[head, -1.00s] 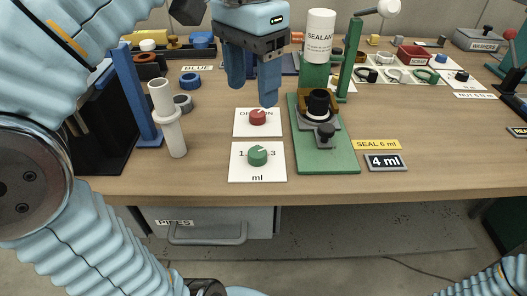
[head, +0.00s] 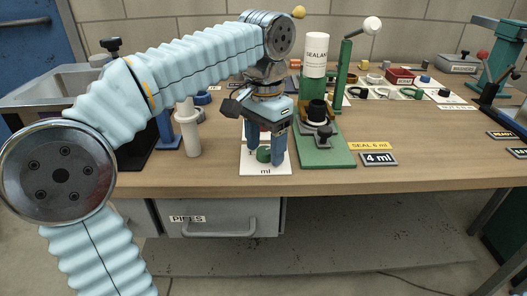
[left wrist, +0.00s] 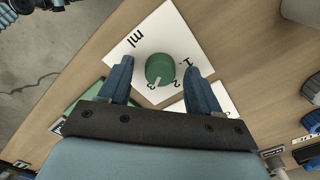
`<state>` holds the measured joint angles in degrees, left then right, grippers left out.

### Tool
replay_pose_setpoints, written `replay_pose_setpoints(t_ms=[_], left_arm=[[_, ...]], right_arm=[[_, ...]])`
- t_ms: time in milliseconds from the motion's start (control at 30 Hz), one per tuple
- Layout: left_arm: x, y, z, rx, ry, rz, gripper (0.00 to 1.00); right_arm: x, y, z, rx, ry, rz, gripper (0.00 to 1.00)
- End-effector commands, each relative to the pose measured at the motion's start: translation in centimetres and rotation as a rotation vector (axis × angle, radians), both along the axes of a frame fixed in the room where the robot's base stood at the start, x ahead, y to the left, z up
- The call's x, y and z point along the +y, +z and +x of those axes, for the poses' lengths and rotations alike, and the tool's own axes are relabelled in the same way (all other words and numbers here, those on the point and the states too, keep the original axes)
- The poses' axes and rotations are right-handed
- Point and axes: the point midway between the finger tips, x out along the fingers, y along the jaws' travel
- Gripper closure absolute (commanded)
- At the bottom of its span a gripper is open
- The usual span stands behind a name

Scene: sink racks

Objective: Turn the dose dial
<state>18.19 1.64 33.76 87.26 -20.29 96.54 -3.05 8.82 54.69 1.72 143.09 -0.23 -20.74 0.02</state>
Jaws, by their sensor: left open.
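The dose dial is a green round knob (head: 264,155) on a white card marked ml (head: 265,169), near the front of the bench. My left gripper (head: 265,161) points down over the card, one finger on each side of the knob. In the left wrist view the green knob (left wrist: 160,69) sits between the open fingers (left wrist: 158,68), with a visible gap on both sides. Its pale pointer mark faces the lower side of that picture, past the digit 2. The red dial's card behind is mostly hidden by my gripper. My right gripper is out of view.
A green stand (head: 325,152) with a black-capped fitting is close to the right of my gripper. A sealant bottle (head: 316,55) stands behind it. Label plates (head: 378,159) lie at the right.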

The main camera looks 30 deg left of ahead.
Motion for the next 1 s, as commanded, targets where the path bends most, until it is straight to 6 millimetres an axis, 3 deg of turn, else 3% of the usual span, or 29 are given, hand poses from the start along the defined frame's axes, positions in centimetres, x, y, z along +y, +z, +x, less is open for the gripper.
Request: replay_pose_setpoints(t_ms=[267,633,1000], left_arm=[[0.00,-0.02,0.00,0.000,0.000,0.000,0.38],[0.01,-0.01,-0.01,0.000,0.000,0.000,0.93],[-0.02,0.21,-0.01,0.000,0.071,0.001,0.93]], right_arm=[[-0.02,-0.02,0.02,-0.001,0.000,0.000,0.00],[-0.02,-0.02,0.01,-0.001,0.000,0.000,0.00],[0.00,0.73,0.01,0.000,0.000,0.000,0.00]])
